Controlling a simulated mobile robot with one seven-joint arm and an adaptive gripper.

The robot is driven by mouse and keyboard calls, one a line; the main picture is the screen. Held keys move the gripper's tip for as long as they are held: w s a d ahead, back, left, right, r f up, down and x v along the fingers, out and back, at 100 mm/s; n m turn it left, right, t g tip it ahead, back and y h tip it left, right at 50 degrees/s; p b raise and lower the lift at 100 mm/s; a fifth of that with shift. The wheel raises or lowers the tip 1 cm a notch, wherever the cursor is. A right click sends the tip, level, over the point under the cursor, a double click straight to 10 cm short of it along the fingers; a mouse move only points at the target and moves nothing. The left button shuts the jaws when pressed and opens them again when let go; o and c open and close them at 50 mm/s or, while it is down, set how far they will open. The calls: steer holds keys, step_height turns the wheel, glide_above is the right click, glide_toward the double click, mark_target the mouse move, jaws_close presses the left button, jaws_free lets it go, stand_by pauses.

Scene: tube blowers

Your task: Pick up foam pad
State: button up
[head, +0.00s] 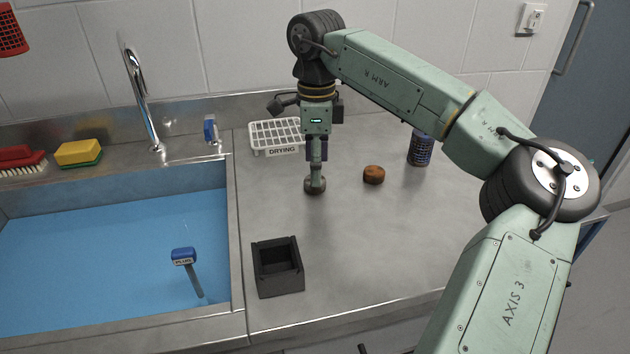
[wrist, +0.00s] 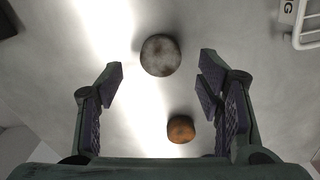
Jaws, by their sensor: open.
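No label marks the foam pad, and I cannot tell for sure which round piece it is. A mottled grey round piece (head: 315,186) lies on the steel counter below my gripper (head: 317,158). In the wrist view the grey piece (wrist: 161,55) shows between and just beyond the fingertips of my gripper (wrist: 160,80). A smaller orange-brown round piece (head: 373,175) lies to its right on the counter. In the wrist view the brown piece (wrist: 181,129) is nearer the palm, toward the right finger. My gripper is open and empty, pointing down. Contact with the grey piece is not visible.
A white drying rack (head: 262,141) stands behind, and a dark blue cylinder (head: 420,149) behind right. A black open box (head: 278,285) stands at the front. The counter's right part is clear.

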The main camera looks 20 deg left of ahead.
mark_target(306, 182)
steer(key=shift+f, duration=1.75)
steer(key=c, duration=0.8)
